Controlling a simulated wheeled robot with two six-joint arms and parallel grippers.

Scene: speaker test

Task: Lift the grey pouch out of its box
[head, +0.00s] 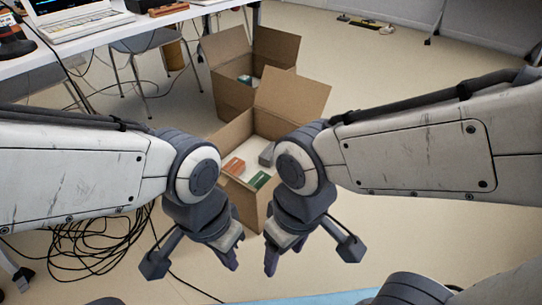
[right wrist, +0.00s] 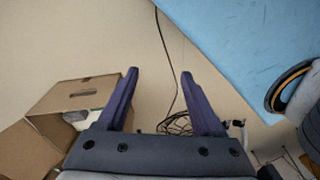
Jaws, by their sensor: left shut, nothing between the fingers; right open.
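The near cardboard box (head: 246,204) stands open on the floor; it also shows at the left of the right wrist view (right wrist: 75,95). A grey item (head: 267,154), which looks like the pouch, lies at its right side, partly hidden by my right arm. My left gripper (head: 232,266) is shut and empty, on the near side of the box and apart from it. My right gripper (head: 284,259) is open and empty beside it, also apart from the box.
An orange-red carton (head: 233,166) and a green carton (head: 259,180) lie in the near box. A second open box (head: 232,95) stands behind it. A table (head: 95,38) with a laptop is at the upper left. Black cables (head: 95,245) lie coiled at the lower left.

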